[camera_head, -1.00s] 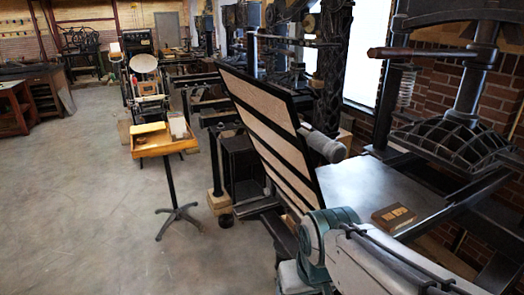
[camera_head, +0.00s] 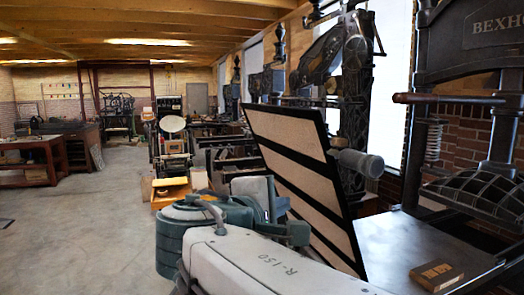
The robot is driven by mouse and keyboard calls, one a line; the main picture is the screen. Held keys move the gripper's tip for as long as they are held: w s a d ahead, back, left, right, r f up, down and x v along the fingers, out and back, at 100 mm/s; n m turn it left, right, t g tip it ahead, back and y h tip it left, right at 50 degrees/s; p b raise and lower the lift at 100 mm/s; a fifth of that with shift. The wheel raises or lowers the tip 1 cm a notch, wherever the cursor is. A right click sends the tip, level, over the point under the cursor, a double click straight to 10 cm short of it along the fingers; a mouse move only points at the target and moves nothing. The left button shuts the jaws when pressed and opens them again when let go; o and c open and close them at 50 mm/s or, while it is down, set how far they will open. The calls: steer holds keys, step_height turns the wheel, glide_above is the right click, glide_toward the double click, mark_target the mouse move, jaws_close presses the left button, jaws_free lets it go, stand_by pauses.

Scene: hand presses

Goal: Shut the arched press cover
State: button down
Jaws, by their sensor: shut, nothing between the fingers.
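The press cover (camera_head: 300,168) is a dark-framed panel with wide beige bands. It stands tilted up and open at the left end of the flat grey press bed (camera_head: 392,245). The black arched press (camera_head: 465,50) rises over the bed at the right. A grey cylinder (camera_head: 362,164) shows at the cover's right edge; I cannot tell whether it is fixed to the cover. My white and teal arm crosses in front and hides the cover's lower left part. My gripper's fingers do not show.
A small wooden block (camera_head: 436,277) with lighter top pieces lies on the bed. A brown-handled bar (camera_head: 440,98) sticks out from the press above the bed. Other presses stand along the window wall behind. Open concrete floor (camera_head: 75,235) lies at the left.

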steer(key=s+a+r+n+t+b, duration=0.25)
steer(key=a+r+t, duration=0.35)
steer(key=a+r, duration=0.35)
steer(key=p, duration=0.2)
glide_toward(277, 113)
steer(key=w+a, duration=0.1)
steer(key=w, duration=0.3)
steer(key=shift+w+d+r+h, duration=0.15)
steer(key=shift+d+r, duration=0.15)
steer(key=shift+d, duration=0.25)
steer(key=shift+w+d+r+h, duration=0.15)
steer(key=shift+w+d+r, duration=0.1)
steer(key=shift+d, duration=0.35)
steer(key=shift+w+d+r+p, duration=0.15)
steer(key=shift+d+p, duration=0.15)
steer(key=shift+d, duration=0.25)
